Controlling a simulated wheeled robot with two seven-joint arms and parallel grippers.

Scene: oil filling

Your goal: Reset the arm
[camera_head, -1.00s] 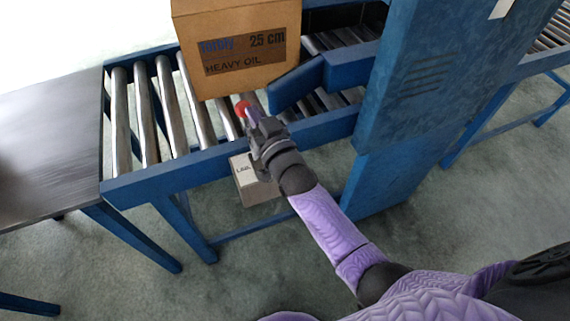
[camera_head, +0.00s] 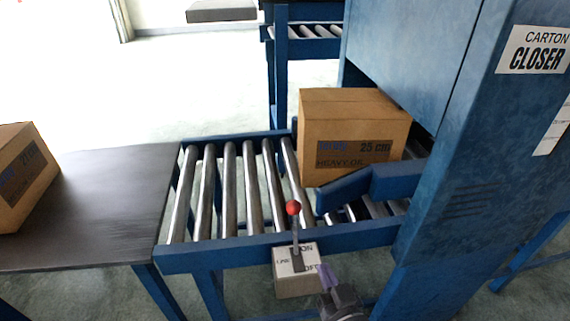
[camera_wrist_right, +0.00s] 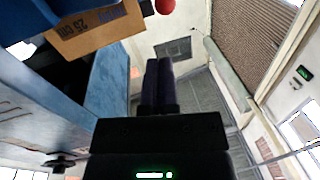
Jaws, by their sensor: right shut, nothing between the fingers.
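My right gripper (camera_head: 328,278) is low in the head view, just right of the switch box below the conveyor's front rail. In the right wrist view its two dark fingers (camera_wrist_right: 158,85) lie together with nothing between them. A lever with a red knob (camera_head: 293,208) stands upright on the white-labelled switch box (camera_head: 296,284). The red knob also shows at the top of the right wrist view (camera_wrist_right: 165,6), apart from the fingers. My left gripper is not in view.
A heavy-oil carton (camera_head: 350,140) sits on the roller conveyor (camera_head: 230,190) by the blue carton closer machine (camera_head: 470,170). Another carton (camera_head: 22,180) rests on the dark table (camera_head: 100,200) at left. Bare floor lies in front.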

